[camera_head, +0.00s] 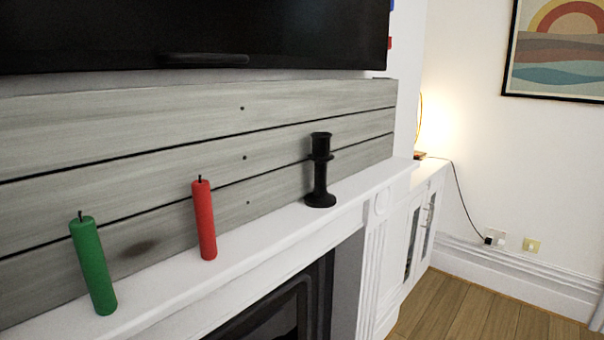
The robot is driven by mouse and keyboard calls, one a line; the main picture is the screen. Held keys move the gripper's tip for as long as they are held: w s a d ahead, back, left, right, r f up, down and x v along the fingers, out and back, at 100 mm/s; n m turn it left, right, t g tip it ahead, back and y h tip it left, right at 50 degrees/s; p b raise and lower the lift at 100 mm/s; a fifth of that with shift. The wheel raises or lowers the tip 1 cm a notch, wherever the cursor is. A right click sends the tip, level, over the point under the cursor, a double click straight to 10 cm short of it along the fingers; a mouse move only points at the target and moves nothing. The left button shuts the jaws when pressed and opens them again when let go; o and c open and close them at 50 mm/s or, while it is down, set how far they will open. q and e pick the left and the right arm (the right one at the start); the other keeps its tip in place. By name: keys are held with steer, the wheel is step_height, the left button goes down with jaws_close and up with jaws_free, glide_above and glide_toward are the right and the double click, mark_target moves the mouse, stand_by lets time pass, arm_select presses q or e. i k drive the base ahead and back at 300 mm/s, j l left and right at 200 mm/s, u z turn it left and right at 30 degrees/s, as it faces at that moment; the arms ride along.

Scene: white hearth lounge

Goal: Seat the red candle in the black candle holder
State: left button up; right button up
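The red candle (204,221) stands upright on the white mantel shelf, near the middle of the view, with a dark wick on top. The black candle holder (320,174) stands upright on the same shelf, to the right of the red candle and apart from it. It has a wide round base, a thin stem and a cup at the top. I see no candle sticking out of the cup; its inside is hidden. Neither of my grippers is in view.
A green candle (93,266) stands on the mantel shelf (262,243) left of the red one. Grey wooden boards (150,131) rise behind the shelf, with a black screen (200,33) above. The fireplace opening (285,305) is below. The shelf between red candle and holder is clear.

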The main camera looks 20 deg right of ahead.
mark_target(320, 198)
steer(key=i+l, duration=0.1)
steer(key=l, duration=0.4)
steer(key=i+l, duration=0.1)
steer(key=l, duration=0.35)
steer(key=i+l, duration=0.1)
steer(key=l, duration=0.4)
steer(key=l+u, duration=0.55)
steer(key=l, duration=0.15)
